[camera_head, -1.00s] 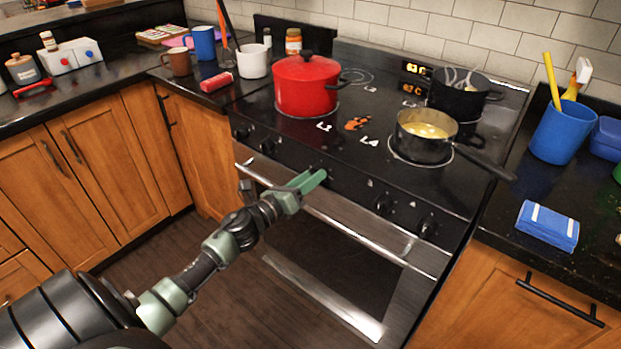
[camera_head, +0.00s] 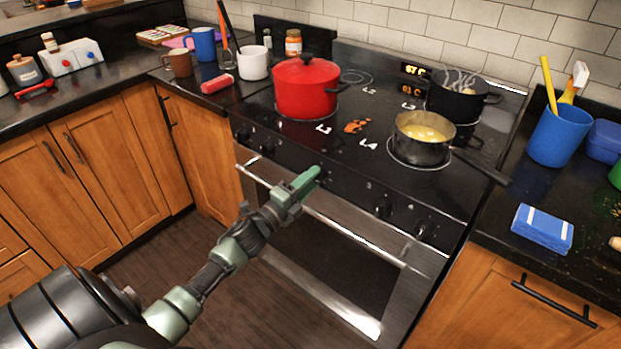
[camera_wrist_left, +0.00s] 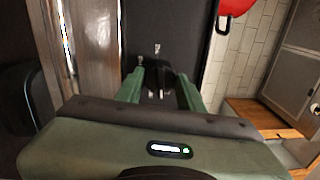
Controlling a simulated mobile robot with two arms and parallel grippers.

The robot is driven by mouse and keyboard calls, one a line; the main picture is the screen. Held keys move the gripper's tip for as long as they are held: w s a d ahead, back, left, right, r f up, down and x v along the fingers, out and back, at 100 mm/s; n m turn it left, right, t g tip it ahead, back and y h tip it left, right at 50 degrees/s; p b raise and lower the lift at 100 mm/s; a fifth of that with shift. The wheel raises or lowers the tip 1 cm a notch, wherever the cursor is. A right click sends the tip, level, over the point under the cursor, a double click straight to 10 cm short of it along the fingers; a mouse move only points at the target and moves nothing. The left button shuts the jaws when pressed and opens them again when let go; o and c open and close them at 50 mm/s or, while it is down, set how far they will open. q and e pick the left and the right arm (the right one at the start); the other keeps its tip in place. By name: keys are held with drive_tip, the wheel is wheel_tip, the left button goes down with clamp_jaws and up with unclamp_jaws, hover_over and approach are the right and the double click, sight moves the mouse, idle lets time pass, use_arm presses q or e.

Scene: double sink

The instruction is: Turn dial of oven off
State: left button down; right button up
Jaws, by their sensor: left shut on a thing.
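The oven (camera_head: 330,265) has a black front panel with a row of black dials. My left gripper (camera_head: 308,180) is at the middle of this panel, shut on a dial. In the left wrist view the dark dial (camera_wrist_left: 158,77) sits between the green fingers. In the head view the gripper hides that dial. Two dials show to the left, such as the left dial (camera_head: 267,147), and two to the right, such as the right dial (camera_head: 384,209). My right gripper is not in view.
On the cooktop stand a red pot (camera_head: 305,88), a saucepan (camera_head: 422,138) with yellow contents and a black pot (camera_head: 460,97). The oven handle (camera_head: 340,229) runs below the dials, close to my left arm. A blue sponge (camera_head: 542,228) lies on the right counter.

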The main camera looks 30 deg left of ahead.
use_arm(q)
drive_tip(key=shift+d+n+g+y+p, duration=0.15)
drive_tip(key=shift+n+p, duration=1)
drive_tip(key=shift+n, duration=1.8)
drive_tip(key=shift+a+n+g+y+p, duration=0.2)
drive_tip(key=shift+n+p, duration=0.95)
drive_tip(key=shift+n, duration=1.75)
drive_tip(key=shift+d+n+t+y+p, duration=0.2)
drive_tip(key=shift+n+p, duration=0.95)
drive_tip(key=shift+n, duration=1.8)
drive_tip(key=c, duration=0.9)
unclamp_jaws()
drive_tip(key=shift+s, duration=0.1)
drive_tip(key=s, duration=0.7)
drive_tip(key=shift+s+f, duration=0.1)
drive_tip(key=shift+s, duration=0.25)
drive_tip(key=shift+f, duration=0.1)
